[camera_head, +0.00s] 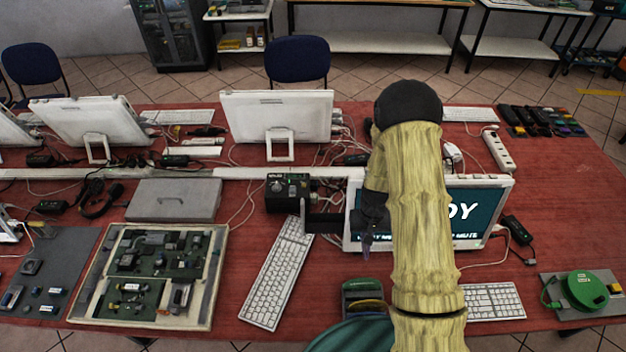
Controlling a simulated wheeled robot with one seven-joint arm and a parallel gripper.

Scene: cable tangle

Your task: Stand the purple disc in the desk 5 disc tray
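My gripper (368,228) hangs in front of the left edge of a white monitor, partly behind my arm. It is small and dark, and I cannot tell whether its fingers are open or shut. A thin, dull purple shape (367,245) shows at its tip; I cannot tell whether this is the purple disc seen edge-on or part of the gripper. A dark slotted tray (350,286) stands on the red table below the gripper. A green edge and a yellow edge show in it. I see no desk number on it.
A keyboard (277,272) lies left of the tray, and a black box with a knob (288,192) stands behind it. The monitor (484,212) stands behind my arm. A green reel (585,290) lies at the far right. Bare red table (560,200) shows at right.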

